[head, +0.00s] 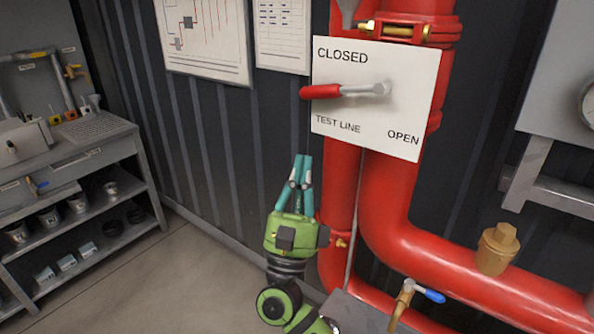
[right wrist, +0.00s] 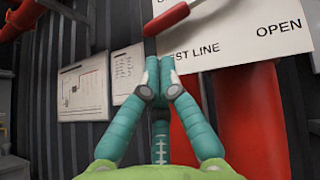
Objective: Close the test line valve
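The test line valve's lever has a red grip (head: 322,91) and a grey arm that runs to a pivot at the right. It sits on a white sign plate (head: 413,120) marked CLOSED, TEST LINE and OPEN. The lever points left, nearly level, below the word CLOSED. My right gripper (head: 303,160) is below the red grip and apart from it in the head view. In the right wrist view its teal fingertips (right wrist: 158,72) meet with nothing between them, and the red grip (right wrist: 167,18) is above them. My left gripper is not in view.
Red pipes (head: 400,215) run behind and below the plate. A brass cap (head: 497,249) and a blue-handled tap (head: 410,298) stand out at the lower right. Shelves (head: 80,195) stand at the left. Paper charts (head: 205,40) hang on the dark ribbed wall.

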